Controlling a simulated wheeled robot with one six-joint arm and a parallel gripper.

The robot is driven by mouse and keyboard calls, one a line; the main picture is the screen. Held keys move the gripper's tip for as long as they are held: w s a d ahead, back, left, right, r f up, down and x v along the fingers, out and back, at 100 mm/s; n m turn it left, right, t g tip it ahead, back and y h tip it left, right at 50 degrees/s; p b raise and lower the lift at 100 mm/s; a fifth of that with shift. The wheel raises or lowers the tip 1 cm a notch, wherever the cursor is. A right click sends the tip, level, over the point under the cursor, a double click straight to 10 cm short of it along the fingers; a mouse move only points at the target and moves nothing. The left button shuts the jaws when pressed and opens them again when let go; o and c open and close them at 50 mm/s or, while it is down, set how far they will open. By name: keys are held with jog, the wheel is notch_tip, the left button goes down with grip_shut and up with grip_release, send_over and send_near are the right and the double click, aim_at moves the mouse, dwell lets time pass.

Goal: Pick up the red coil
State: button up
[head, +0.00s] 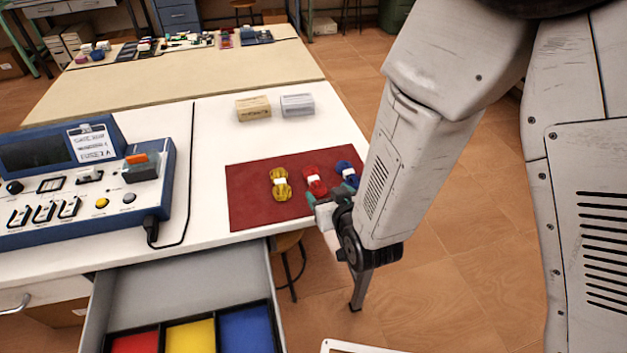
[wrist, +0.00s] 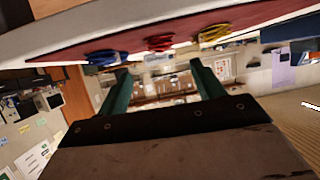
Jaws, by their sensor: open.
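The red coil (head: 315,183), with a white band around its middle, lies on a dark red mat (head: 250,210) between a yellow coil (head: 281,187) and a blue coil (head: 346,170). My gripper (head: 328,203) is at the near right edge of the mat, just in front of the red and blue coils, and partly covers the mat's corner. In the tilted wrist view, its two green fingers (wrist: 162,82) stand apart with nothing between them. The red coil (wrist: 159,44) shows there beyond the fingertips, between the blue coil and the yellow coil.
A blue-and-white test device (head: 85,185) with a black cable stands on the table at left. Two small boxes (head: 275,106) sit behind the mat. An open drawer (head: 190,285) with red, yellow and blue compartments juts out below the table's front edge.

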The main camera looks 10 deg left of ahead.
aim_at(316, 183)
jog(key=shift+w+a+f, duration=0.2)
jog(key=shift+a+f, duration=0.2)
jog(key=x, duration=0.7)
jog(key=shift+r, duration=0.1)
jog(key=c, duration=1.1)
